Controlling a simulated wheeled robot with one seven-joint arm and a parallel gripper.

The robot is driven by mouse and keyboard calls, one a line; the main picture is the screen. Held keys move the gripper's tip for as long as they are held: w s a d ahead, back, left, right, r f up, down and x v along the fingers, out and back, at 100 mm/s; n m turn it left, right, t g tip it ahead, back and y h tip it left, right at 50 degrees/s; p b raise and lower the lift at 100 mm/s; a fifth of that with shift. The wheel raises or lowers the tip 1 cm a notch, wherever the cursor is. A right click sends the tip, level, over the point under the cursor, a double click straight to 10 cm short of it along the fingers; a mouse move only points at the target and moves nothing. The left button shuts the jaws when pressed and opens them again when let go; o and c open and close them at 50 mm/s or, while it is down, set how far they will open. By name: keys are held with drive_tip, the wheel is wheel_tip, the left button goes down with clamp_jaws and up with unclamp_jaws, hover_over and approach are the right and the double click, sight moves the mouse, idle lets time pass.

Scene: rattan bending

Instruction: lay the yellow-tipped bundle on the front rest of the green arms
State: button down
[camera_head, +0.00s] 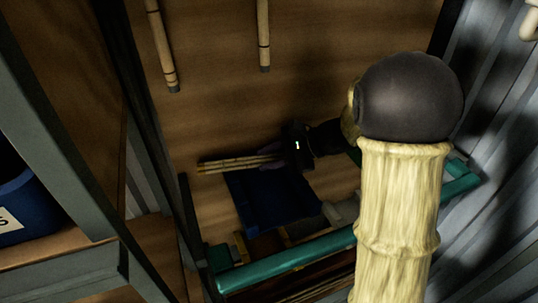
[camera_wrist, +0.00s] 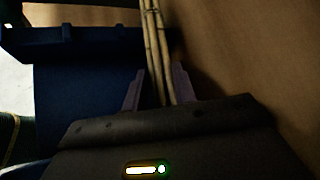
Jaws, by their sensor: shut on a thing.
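A bundle of thin tan canes (camera_head: 228,164) sticks out to the left from my gripper (camera_head: 272,160) in the head view. No yellow tip can be made out. In the wrist view, the bundle (camera_wrist: 154,40) runs up and away between the two pale purple fingers of my gripper (camera_wrist: 155,88), which are shut on it. The bundle is above or beside a dark blue panel; whether it touches is unclear. Green arms (camera_head: 285,263) show as a long teal bar along the lower front, with another teal piece (camera_head: 461,180) at the right. The front rest is not clearly distinguishable.
The dark blue panel (camera_head: 262,203) lies just below the bundle and fills the left of the wrist view. Two canes (camera_head: 263,40) hang on the wooden wall behind. A grey frame (camera_head: 50,140) and a blue bin (camera_head: 18,205) stand left. Corrugated metal (camera_head: 500,130) closes the right.

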drive_tip(key=c, duration=1.1)
unclamp_jaws()
drive_tip(key=shift+f, duration=0.1)
drive_tip(key=shift+f, duration=0.1)
drive_tip(key=shift+s+d+b, duration=0.1)
drive_tip(key=shift+d+b, duration=0.2)
drive_tip(key=shift+d, duration=0.05)
drive_tip(key=b+v, duration=0.6)
drive_tip(key=v, duration=1)
drive_tip(key=shift+d+r, duration=0.25)
drive_tip(key=shift+r, duration=0.1)
